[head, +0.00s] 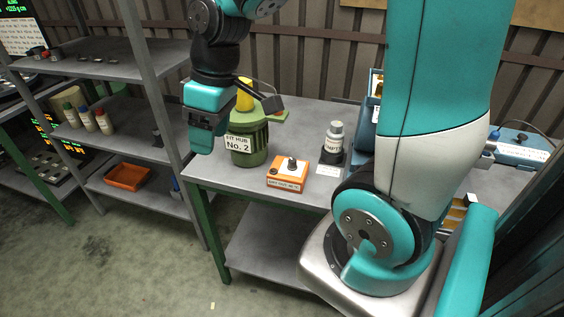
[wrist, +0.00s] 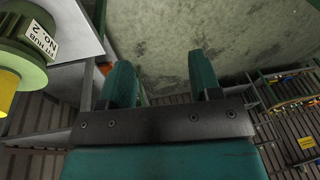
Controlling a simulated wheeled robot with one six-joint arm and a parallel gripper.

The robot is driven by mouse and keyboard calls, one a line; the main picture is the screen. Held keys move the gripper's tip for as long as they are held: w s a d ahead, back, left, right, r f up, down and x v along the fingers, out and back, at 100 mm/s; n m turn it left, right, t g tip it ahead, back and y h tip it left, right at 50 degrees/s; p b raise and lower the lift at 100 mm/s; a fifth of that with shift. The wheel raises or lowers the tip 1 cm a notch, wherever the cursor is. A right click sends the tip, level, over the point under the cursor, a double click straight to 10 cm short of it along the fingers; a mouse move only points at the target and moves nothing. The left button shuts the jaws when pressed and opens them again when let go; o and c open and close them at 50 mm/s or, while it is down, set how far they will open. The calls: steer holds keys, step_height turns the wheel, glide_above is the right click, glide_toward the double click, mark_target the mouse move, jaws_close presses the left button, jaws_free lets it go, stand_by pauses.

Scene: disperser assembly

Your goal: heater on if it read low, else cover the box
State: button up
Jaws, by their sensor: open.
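My gripper (head: 204,138) hangs at the left edge of the table, beside the green hub unit and left of it. In the wrist view its two teal fingers (wrist: 162,78) stand apart with nothing between them, over the floor. A small orange box (head: 287,175) with dark knobs on top and a front label sits on the table; the label is too small to read. A blue case (head: 520,151) stands at the right, partly behind my arm. I cannot tell which of these is the heater or the box named in the task, and no reading is legible on them.
The green hub unit (head: 247,142) marked No. 2 has a yellow top; it also shows in the wrist view (wrist: 22,48). A white-capped bottle (head: 334,138) stands on the table (head: 225,180). Shelves at left hold small bottles and an orange tray (head: 127,177).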

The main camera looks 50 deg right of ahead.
steer(key=w+d+f+m+h, duration=0.1)
steer(key=w+d+f, duration=0.1)
steer(key=d, duration=0.6)
steer(key=w+d+f, duration=0.2)
steer(key=d, duration=0.5)
steer(key=g+h, duration=0.1)
glide_above(292, 160)
step_height(292, 160, down, 4)
step_height(292, 160, down, 16)
steer(key=p, duration=0.4)
steer(key=shift+s+f, duration=0.1)
steer(key=shift+f, duration=0.65)
steer(key=c, duration=0.9)
